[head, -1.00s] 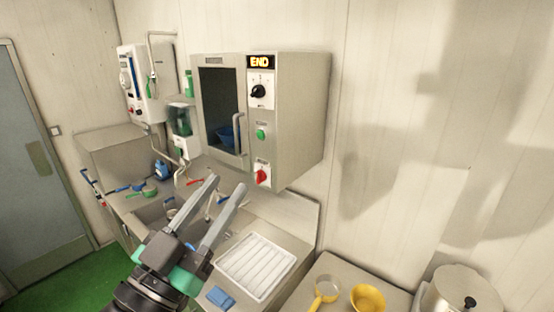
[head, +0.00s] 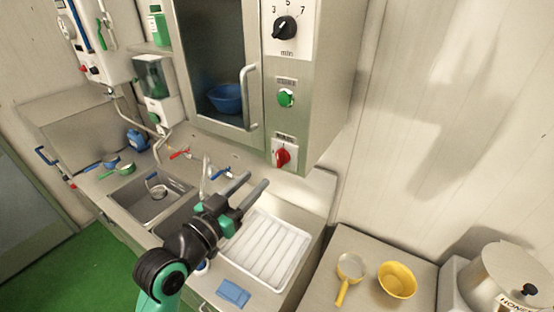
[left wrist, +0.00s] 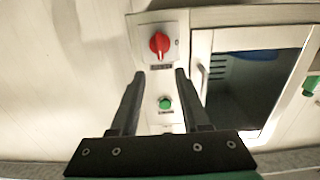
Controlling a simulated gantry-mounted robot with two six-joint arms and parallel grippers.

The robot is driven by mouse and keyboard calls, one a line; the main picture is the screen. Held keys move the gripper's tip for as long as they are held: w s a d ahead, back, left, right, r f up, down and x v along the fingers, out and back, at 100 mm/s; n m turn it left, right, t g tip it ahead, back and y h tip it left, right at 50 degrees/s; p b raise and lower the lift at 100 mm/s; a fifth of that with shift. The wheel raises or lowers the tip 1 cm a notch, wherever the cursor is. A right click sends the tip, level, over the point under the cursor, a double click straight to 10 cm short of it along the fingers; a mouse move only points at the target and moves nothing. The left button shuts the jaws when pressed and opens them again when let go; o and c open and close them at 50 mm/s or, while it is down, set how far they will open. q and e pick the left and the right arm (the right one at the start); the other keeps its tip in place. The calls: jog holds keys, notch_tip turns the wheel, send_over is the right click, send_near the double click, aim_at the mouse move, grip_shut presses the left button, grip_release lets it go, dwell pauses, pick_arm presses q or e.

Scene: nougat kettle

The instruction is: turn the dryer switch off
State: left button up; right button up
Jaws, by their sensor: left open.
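The dryer (head: 333,60) is a metal wall cabinet with a dark glass door on its left and a control strip on its right. Its red rotary switch (head: 283,157) sits on a white plate at the bottom of that strip, below a green button (head: 286,98). My left gripper (head: 255,188) is open and empty, below and left of the switch in the head view. In the left wrist view the red switch (left wrist: 160,43) lies beyond the fingertips, and the green button (left wrist: 165,103) shows between the fingers. My right gripper is out of view.
A black timer knob (head: 285,28) is above the button, and a door handle (head: 249,98) is left of it. Below are a sink (head: 152,198), taps and a white drain tray (head: 266,250). A yellow bowl (head: 397,279) stands at the lower right.

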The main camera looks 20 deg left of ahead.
aim_at(278, 157)
pick_arm(q)
jog(key=w, duration=0.3)
jog(key=w+d, duration=0.1)
jog(key=w, duration=0.5)
jog(key=shift+w+d, duration=0.15)
jog(key=shift+d, duration=0.1)
jog(key=shift+w, duration=0.7)
grip_shut()
